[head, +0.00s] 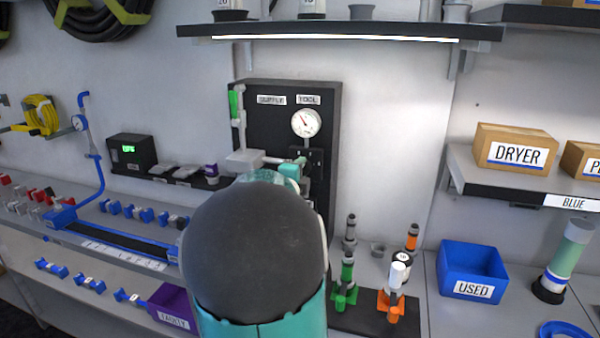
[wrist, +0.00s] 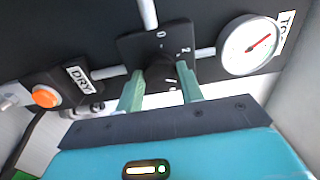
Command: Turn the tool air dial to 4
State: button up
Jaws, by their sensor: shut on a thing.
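The tool air dial (wrist: 160,74) is a dark knob on a black square plate (wrist: 150,45) with white numbers, a 0 and a 2 among them. In the wrist view my gripper (wrist: 160,70) has its two green fingers on either side of the knob, shut on it. The knob is dark against the plate, so its pointer setting cannot be read. The round white tool gauge (wrist: 250,45) with a red needle is right of the plate; it also shows in the head view (head: 306,123) under the TOOL label. My arm hides most of the dial there.
The black panel (head: 325,110) carries pipes and a SUPPLY label. In the wrist view an orange button (wrist: 46,96) sits by a DRY label. A shelf (head: 340,32) overhangs the panel. Green and orange fittings (head: 345,285) and a blue USED bin (head: 472,268) stand right on the bench.

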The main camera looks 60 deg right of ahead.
jog(key=o, duration=1)
jog(key=s+a, duration=0.2)
jog(key=a, duration=1.1)
jog(key=shift+a, duration=0.35)
